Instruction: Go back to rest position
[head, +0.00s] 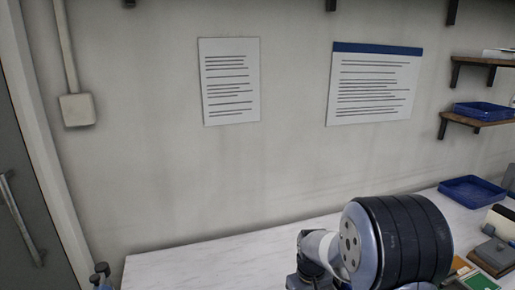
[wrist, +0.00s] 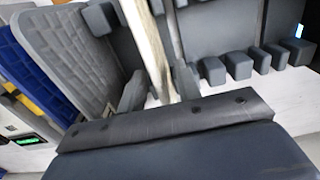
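In the head view my arm's dark, ribbed joint fills the lower right, and my gripper is hidden there. In the wrist view the two grey fingers of my gripper (wrist: 160,88) stand apart, with a visible gap between them. A pale, narrow strip (wrist: 148,40) runs up behind that gap; the fingers do not appear closed on it. To the left is a grey ribbed panel (wrist: 75,50). To the right are grey panels with several small blocks (wrist: 240,65) along their lower edge.
A white table (head: 215,262) runs along the wall, its left part clear. A blue tray (head: 470,190) and small boxes (head: 495,252) crowd its right end. Shelves (head: 475,122) hang above. A grey door (head: 25,190) stands at the left.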

